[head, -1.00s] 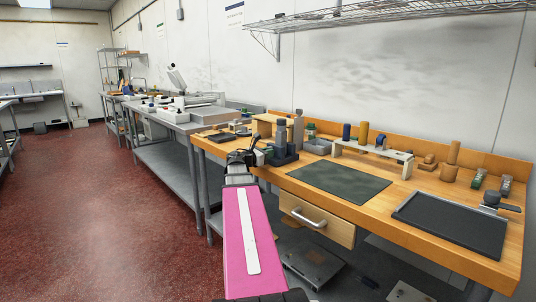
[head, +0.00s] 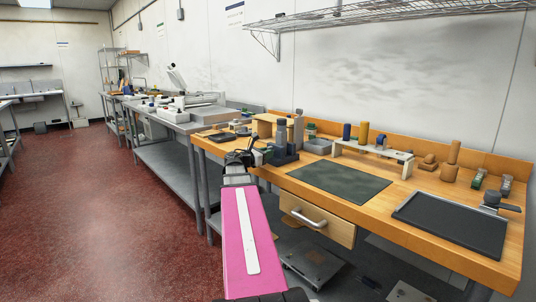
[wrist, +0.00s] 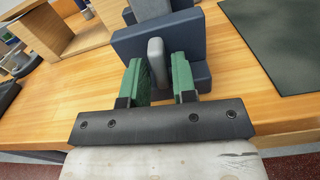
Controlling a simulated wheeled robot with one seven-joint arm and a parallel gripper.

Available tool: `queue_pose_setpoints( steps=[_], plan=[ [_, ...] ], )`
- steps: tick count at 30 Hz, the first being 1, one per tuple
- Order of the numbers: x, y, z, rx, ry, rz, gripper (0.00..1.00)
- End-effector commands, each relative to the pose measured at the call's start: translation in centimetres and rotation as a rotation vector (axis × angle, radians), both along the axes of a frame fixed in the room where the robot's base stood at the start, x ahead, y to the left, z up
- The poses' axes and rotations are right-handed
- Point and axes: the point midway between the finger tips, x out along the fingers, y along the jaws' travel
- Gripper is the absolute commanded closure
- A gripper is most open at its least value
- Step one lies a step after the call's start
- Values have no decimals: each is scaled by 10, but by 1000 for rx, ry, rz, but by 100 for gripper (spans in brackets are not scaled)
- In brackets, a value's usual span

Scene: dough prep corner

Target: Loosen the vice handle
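The vice (head: 283,150) is a dark blue-grey block with upright jaws at the front edge of the wooden bench. In the wrist view the vice body (wrist: 190,42) fills the upper middle. Its handle (wrist: 156,55) is a rounded light grey bar standing out towards me. My gripper (wrist: 160,65) has two green fingers, one on each side of the handle bar. The fingers are apart, with a gap visible on the right of the bar; I cannot tell if the left finger touches it. In the head view my gripper (head: 258,153) is small and partly hidden by my wrist.
A dark green mat (head: 340,181) lies right of the vice, above a drawer handle (head: 308,218). A black tray (head: 452,223) is at the right. A grey bin (head: 317,146) and a white rack (head: 372,154) stand behind. Open red floor (head: 95,215) lies left.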

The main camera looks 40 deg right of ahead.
Motion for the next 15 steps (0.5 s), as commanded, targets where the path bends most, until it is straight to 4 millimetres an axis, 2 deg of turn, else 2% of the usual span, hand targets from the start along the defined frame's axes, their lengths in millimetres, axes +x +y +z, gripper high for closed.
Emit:
queue_pose_setpoints(
  steps=[9, 15],
  plan=[
    [-7, 58, 0, 0, 0, 2, 74],
    [-8, 86, 0, 1, 0, 2, 74]
  ],
)
